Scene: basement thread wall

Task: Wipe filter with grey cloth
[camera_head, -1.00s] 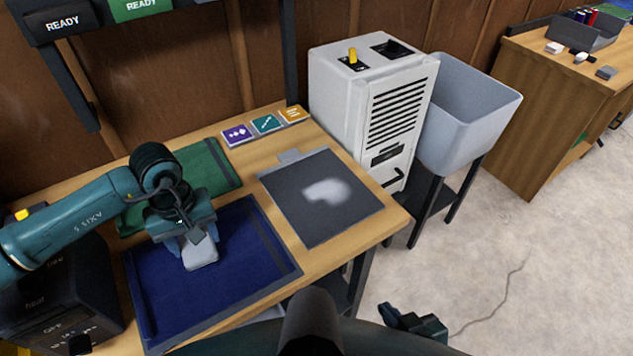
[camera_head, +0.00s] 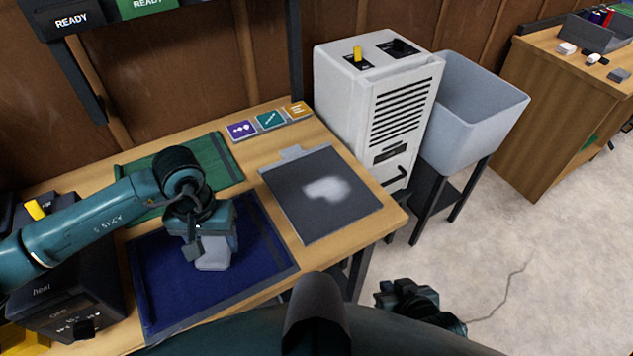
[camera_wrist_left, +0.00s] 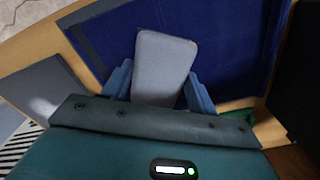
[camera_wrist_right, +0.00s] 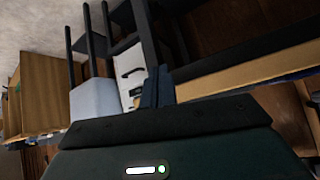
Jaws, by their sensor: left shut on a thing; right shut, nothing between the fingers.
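The filter (camera_head: 300,215) is a flat dark grey panel with a tab at its far edge, lying on the bench. A pale dusty patch (camera_head: 326,189) lies on its middle. My left gripper (camera_head: 207,250) is over the blue mat (camera_head: 165,308), left of the filter, and shut on the grey cloth (camera_head: 214,261). The cloth also shows between the blue fingers in the left wrist view (camera_wrist_left: 163,70). Whether it touches the mat I cannot tell. My right gripper (camera_wrist_right: 157,87) is shut and empty, off the bench's front right side; its arm shows in the head view (camera_head: 410,298).
A white vented machine (camera_head: 370,110) and a grey tub (camera_head: 470,115) on a stand are right of the bench. A green mat (camera_head: 222,160) and several coloured tiles (camera_head: 270,119) lie at the back. A black box (camera_head: 75,295) stands at the left.

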